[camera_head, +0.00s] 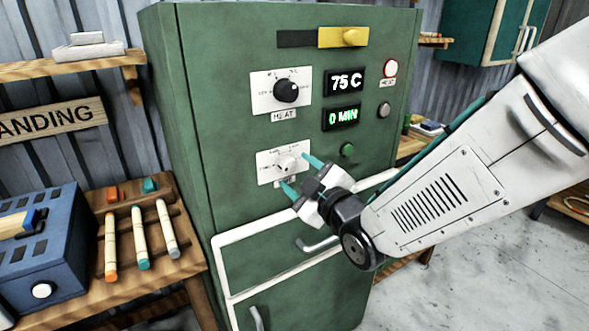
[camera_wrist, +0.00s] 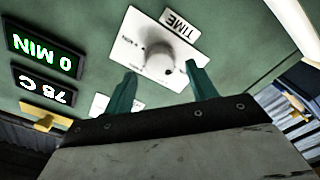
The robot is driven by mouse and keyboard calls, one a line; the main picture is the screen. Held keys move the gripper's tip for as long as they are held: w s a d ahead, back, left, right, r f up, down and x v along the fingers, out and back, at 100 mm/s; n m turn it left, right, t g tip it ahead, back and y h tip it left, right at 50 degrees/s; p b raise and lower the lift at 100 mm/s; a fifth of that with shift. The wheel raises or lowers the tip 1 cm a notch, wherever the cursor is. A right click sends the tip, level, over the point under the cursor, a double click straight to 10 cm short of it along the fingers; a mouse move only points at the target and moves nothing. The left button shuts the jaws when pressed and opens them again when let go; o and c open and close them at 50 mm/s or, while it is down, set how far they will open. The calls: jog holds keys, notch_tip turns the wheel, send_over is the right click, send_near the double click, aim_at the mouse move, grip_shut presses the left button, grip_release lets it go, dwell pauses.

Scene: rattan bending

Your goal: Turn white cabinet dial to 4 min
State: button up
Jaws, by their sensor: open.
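The white dial (camera_head: 287,163) sits on a white plate (camera_head: 265,168) on the front of the green cabinet (camera_head: 230,130). In the wrist view the dial (camera_wrist: 162,62) is upside down, with a TIME label (camera_wrist: 180,24) beside its plate. My gripper (camera_head: 301,174) is open in front of the dial, its teal fingertips on either side of it. In the wrist view the fingers (camera_wrist: 160,85) stand apart with the knob between and beyond them; I cannot tell whether they touch it. The time display (camera_head: 342,117) reads 0 MIN.
A black HEAT dial (camera_head: 287,91) sits above, beside a 75 C display (camera_head: 345,80). A green button (camera_head: 347,150), a grey button (camera_head: 384,109) and a yellow slider handle (camera_head: 354,37) are on the same front. A cabinet handle (camera_head: 318,244) juts out below my gripper.

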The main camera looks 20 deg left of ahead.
aim_at(288, 165)
jog(key=shift+x, duration=1.4)
jog(key=c, duration=1)
jog(key=shift+m, duration=0.3)
jog(key=m, duration=1.1)
jog(key=shift+m, duration=0.3)
